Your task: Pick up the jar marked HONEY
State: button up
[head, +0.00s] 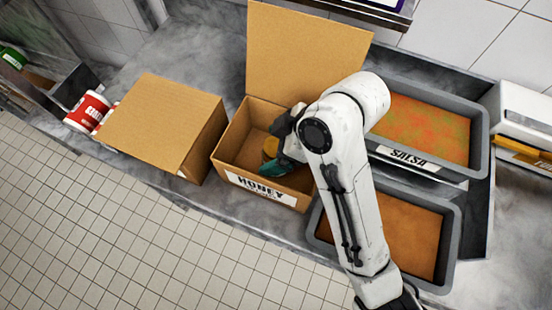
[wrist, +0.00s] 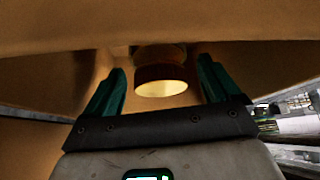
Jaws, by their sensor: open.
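An open cardboard box (head: 232,162) carries a white label (head: 262,187) reading HONEY on its front. Inside it stands a small jar with an amber-yellow look (head: 270,147), partly hidden by my gripper. In the wrist view the jar (wrist: 160,87) shows a round pale yellow end and a dark band, between and beyond the two fingertips. No writing on the jar itself can be read. My gripper (wrist: 160,85) has its green fingers apart, with nothing held. In the head view my gripper (head: 274,166) reaches down inside the box, beside the jar.
The box's raised lid (head: 305,55) stands behind my arm. A second cardboard box (head: 160,118) is at left, with red and white cans (head: 88,110) beyond it. A SALSA tray (head: 425,130) and another sauce tray (head: 400,235) are at right, close to my arm.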

jog(key=shift+b+x, duration=0.3)
jog(key=shift+x, duration=0.45)
jog(key=c, duration=1.3)
jog(key=shift+r, duration=0.15)
